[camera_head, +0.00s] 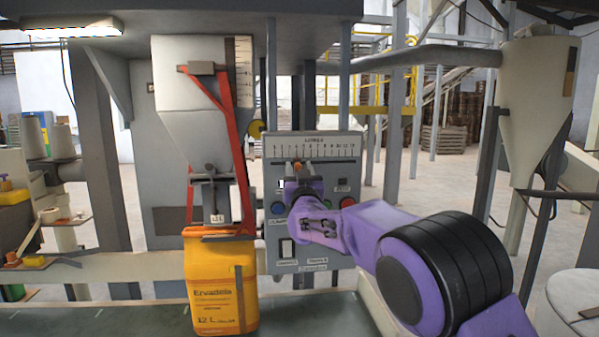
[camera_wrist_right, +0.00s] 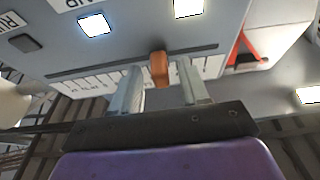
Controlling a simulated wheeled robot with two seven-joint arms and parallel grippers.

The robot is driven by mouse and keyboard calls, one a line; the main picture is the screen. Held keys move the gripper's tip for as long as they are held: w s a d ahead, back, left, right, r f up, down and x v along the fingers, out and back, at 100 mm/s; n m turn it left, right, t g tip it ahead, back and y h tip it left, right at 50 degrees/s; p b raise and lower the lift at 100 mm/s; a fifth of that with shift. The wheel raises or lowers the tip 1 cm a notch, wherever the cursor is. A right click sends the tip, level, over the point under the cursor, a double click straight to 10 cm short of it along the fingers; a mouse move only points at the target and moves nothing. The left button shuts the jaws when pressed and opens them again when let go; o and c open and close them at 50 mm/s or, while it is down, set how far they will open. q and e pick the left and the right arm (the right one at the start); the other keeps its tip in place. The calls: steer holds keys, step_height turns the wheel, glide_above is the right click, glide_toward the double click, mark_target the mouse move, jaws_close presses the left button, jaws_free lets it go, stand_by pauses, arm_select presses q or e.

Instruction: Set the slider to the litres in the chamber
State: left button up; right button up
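The slider's orange knob (camera_head: 297,167) sits in a slot under the litre scale (camera_head: 314,148) on the grey control panel, left of the scale's middle. In the right wrist view the knob (camera_wrist_right: 159,69) stands between the two fingers of my right gripper (camera_wrist_right: 160,86), with a gap on each side. My right gripper (camera_head: 299,175) is open at the panel, just below the scale in the head view. The pale chamber (camera_head: 190,85) has a gauge strip (camera_head: 243,72) at its upper right; its level is too small to read. My left gripper is out of view.
Red bars (camera_head: 238,150) run beside the chamber, left of the panel. Buttons (camera_head: 348,202) and a switch (camera_head: 287,249) lie lower on the panel, close to my right arm.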

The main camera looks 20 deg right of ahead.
steer(key=b+v, duration=0.5)
steer(key=v, duration=0.5)
steer(key=shift+s, duration=0.3)
steer(key=shift+f, duration=0.15)
